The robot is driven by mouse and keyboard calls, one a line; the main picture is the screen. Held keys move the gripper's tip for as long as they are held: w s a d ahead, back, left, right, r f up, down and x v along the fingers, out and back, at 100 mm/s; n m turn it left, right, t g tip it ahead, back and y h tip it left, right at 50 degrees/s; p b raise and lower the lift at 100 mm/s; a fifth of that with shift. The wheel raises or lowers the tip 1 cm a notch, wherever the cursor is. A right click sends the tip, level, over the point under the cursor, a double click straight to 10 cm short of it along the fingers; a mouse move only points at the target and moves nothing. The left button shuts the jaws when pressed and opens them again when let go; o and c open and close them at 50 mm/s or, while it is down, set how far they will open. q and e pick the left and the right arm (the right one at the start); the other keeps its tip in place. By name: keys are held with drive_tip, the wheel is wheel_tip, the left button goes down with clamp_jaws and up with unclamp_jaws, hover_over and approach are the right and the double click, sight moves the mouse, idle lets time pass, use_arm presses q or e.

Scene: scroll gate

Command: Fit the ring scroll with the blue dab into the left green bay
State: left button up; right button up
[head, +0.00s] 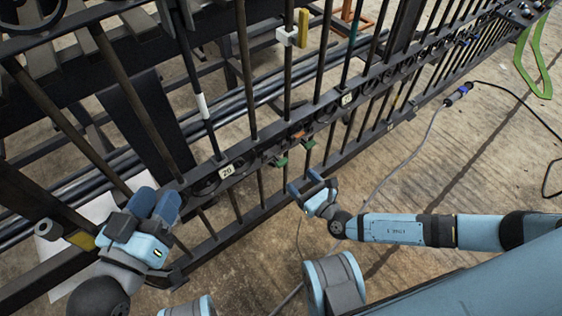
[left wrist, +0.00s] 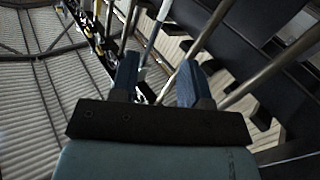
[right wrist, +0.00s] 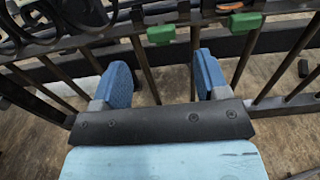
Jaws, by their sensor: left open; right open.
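Two green pieces sit on the dark gate's lower rail. The left green bay piece (head: 280,161) also shows in the right wrist view (right wrist: 160,34); the right one (head: 308,144) is there too (right wrist: 245,22). I cannot make out a ring scroll with a blue dab in any view. Dark scrollwork (right wrist: 80,14) fills the rail left of the green pieces. My right gripper (head: 303,187) is open and empty, just below and in front of the green pieces. My left gripper (head: 155,205) is open with nothing visible between its fingers, near the rail's left part.
The gate's upright bars (head: 245,70) stand close together. A tag reading 20 (head: 226,171) is on the rail. A cable (head: 405,150) lies on the floor at right.

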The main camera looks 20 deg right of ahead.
sight(282, 161)
drive_tip(key=b+x, duration=0.2)
drive_tip(key=x, duration=0.6)
drive_tip(key=shift+f, duration=0.15)
use_arm(q)
drive_tip(key=shift+w+a+f+m, duration=0.2)
drive_tip(key=shift+w+f+m, duration=0.25)
drive_tip(key=shift+f, duration=0.3)
use_arm(e)
drive_tip(key=shift+w+a, duration=0.25)
drive_tip(key=shift+w, duration=0.45)
drive_tip(key=c, duration=1.2)
drive_tip(key=v, duration=0.5)
clamp_jaws()
drive_tip(key=shift+s+d, duration=0.1)
drive_tip(key=shift+s, duration=0.05)
drive_tip(key=o, duration=1.1)
unclamp_jaws()
use_arm(q)
drive_tip(key=shift+s+d, duration=0.1)
use_arm(e)
drive_tip(key=shift+o, duration=0.5)
